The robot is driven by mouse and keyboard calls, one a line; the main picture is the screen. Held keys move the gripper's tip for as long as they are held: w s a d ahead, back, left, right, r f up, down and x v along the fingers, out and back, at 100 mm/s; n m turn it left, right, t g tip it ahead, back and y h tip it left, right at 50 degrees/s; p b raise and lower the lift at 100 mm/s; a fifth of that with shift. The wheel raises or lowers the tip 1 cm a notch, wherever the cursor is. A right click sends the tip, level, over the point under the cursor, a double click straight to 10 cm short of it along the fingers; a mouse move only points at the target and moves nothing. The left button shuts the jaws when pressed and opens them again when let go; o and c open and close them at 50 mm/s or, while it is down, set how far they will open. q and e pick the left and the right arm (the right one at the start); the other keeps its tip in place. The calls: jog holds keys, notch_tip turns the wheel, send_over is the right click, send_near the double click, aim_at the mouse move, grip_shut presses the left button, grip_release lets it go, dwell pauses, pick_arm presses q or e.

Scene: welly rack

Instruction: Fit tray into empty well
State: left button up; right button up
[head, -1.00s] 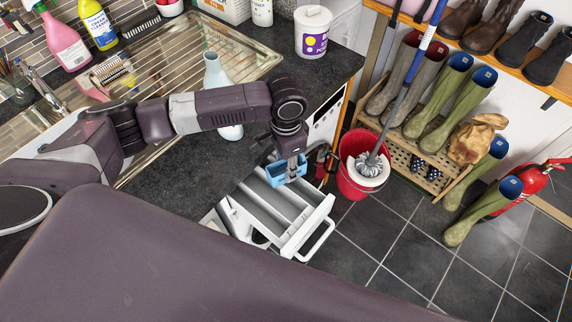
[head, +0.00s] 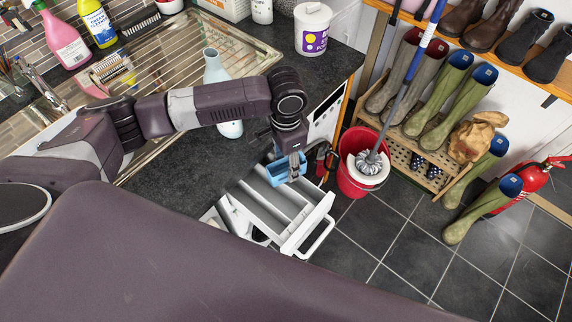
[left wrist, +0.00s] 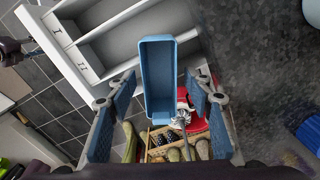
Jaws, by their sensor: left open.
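The small blue tray (head: 285,171) is at the far end of the white drawer (head: 322,212), which has several long wells. My left gripper (head: 291,163) is above the tray, pointing down. In the left wrist view the tray (left wrist: 159,88) lies between the two blue finger pads of the gripper (left wrist: 160,95), with a gap on each side. The fingers are open. The white drawer (left wrist: 125,20) runs to the left of the tray there, and a white edge shows to its right. I cannot tell how deep the tray sits.
The dark worktop (head: 180,175) with a sink drainer is left of the drawer. A red mop bucket (head: 352,187) stands close to its right, near red-handled tools. The boot rack (head: 432,170) is further right. Tiled floor (head: 400,250) is clear in front.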

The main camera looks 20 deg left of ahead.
pick_arm(q)
notch_tip(320, 180, up, 11)
jog(key=b, duration=0.1)
jog(key=shift+r, duration=0.15)
dwell(0.4)
